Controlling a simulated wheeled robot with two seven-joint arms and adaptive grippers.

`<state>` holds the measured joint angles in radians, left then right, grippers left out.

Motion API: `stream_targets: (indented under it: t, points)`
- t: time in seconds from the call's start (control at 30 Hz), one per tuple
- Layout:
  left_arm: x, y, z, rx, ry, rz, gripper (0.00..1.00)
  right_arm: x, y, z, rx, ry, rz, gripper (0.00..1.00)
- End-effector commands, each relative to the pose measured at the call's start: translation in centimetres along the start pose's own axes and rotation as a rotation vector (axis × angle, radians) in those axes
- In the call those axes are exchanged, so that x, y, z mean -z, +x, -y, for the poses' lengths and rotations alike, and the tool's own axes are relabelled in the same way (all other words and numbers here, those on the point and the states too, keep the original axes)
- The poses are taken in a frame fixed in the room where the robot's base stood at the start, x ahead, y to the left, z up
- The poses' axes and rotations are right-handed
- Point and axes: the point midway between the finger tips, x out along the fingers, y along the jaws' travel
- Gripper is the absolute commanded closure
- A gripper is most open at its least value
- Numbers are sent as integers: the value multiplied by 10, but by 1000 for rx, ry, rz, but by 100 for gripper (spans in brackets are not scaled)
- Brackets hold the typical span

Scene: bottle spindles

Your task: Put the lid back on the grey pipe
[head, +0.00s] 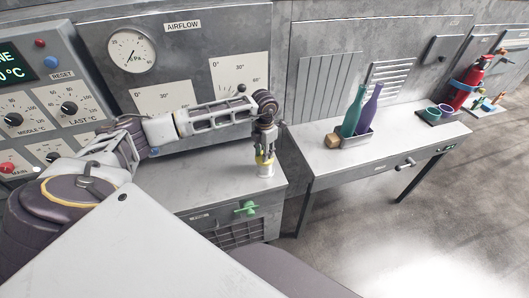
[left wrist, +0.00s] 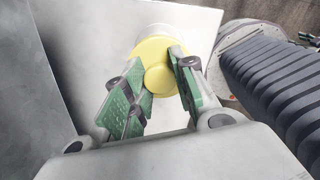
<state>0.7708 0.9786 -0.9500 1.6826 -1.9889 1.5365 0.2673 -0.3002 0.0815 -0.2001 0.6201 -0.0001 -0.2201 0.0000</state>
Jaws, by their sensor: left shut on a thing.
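A yellow lid (head: 262,160) with a round knob is at the fingertips of my left gripper (head: 264,149). The lid also shows in the left wrist view (left wrist: 151,56), where the green-padded fingers of my left gripper (left wrist: 163,78) are shut on its knob. The short, pale grey pipe (head: 266,172) stands upright on the cabinet top near its right front corner. The lid is directly over the pipe's upper end; I cannot tell whether it is fully seated. In the left wrist view the pipe is mostly hidden behind the lid. My right gripper is not in view.
The cabinet top (head: 215,182) around the pipe is clear, with a green handle (head: 246,208) on the front below. A gauge panel (head: 190,60) rises behind. The side table (head: 350,163) at right carries a holder with a green bottle (head: 353,112) and a purple bottle (head: 368,112).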

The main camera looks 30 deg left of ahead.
Motion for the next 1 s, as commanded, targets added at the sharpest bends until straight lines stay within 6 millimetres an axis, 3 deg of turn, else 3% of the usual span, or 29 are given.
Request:
stream_targets:
  t: [0.43,0.47,0.63,0.87,1.0]
  points:
    - [0,0,0,0,0,0,89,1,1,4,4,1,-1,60]
    - [0,0,0,0,0,0,72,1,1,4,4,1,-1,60]
    - [0,0,0,0,0,0,50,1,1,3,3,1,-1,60]
    - [0,0,0,0,0,0,48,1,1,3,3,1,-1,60]
    - [0,0,0,0,0,0,33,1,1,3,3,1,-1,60]
